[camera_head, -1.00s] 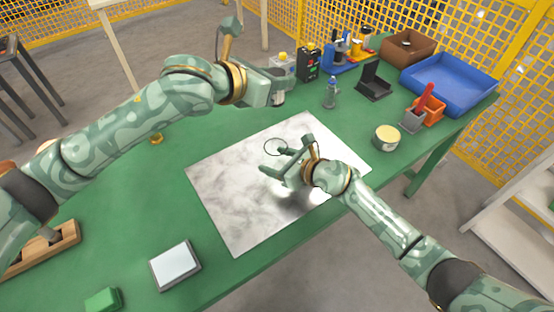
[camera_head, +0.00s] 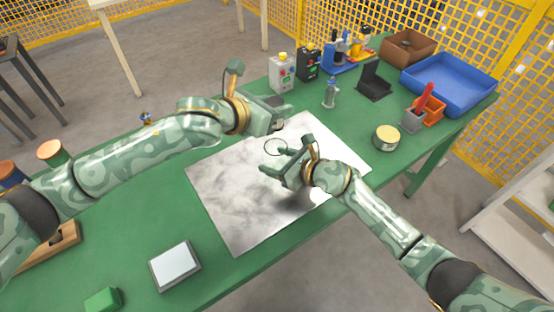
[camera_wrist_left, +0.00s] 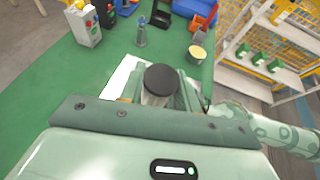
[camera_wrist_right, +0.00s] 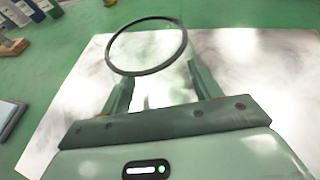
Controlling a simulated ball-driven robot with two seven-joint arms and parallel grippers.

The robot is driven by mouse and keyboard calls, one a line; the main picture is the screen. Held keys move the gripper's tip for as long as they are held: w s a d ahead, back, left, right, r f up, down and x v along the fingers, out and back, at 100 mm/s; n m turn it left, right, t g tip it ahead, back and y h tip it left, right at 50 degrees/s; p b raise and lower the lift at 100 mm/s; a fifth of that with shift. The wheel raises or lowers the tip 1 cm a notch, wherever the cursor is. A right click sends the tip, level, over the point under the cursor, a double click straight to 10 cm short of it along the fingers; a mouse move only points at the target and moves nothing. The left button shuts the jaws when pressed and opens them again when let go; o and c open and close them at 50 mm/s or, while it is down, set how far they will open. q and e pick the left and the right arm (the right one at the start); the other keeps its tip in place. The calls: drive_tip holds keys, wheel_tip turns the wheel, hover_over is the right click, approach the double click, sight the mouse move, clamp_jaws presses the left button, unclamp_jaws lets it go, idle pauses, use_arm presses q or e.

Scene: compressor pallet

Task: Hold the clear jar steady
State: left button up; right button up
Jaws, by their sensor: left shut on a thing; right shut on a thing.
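The clear jar (camera_wrist_right: 156,88) is between the fingers of my right gripper (camera_wrist_right: 160,82), its dark round rim facing up and open. In the head view only the thin rim (camera_head: 266,147) of it shows plainly, above the pale marbled sheet (camera_head: 240,220). My right gripper (camera_head: 276,162) is shut on the jar. My left gripper (camera_head: 285,116) is shut on a black-capped container (camera_wrist_left: 161,79) with a pale body, mostly hidden between the fingers. It is up and to the right of the jar in the head view.
A bottle (camera_head: 330,95), a round tin (camera_head: 386,137), a black stand (camera_head: 374,82) and a blue tray (camera_head: 450,82) stand toward the right on the green table (camera_head: 130,250). A pale flat block (camera_head: 175,266) lies at the front.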

use_arm(q)
drive_tip(key=shift+f, duration=2.35)
drive_tip(key=o, duration=1)
drive_tip(key=shift+o, duration=0.2)
drive_tip(key=v, duration=1.2)
use_arm(e)
drive_tip(key=o, duration=1.1)
drive_tip(key=shift+o, duration=0.2)
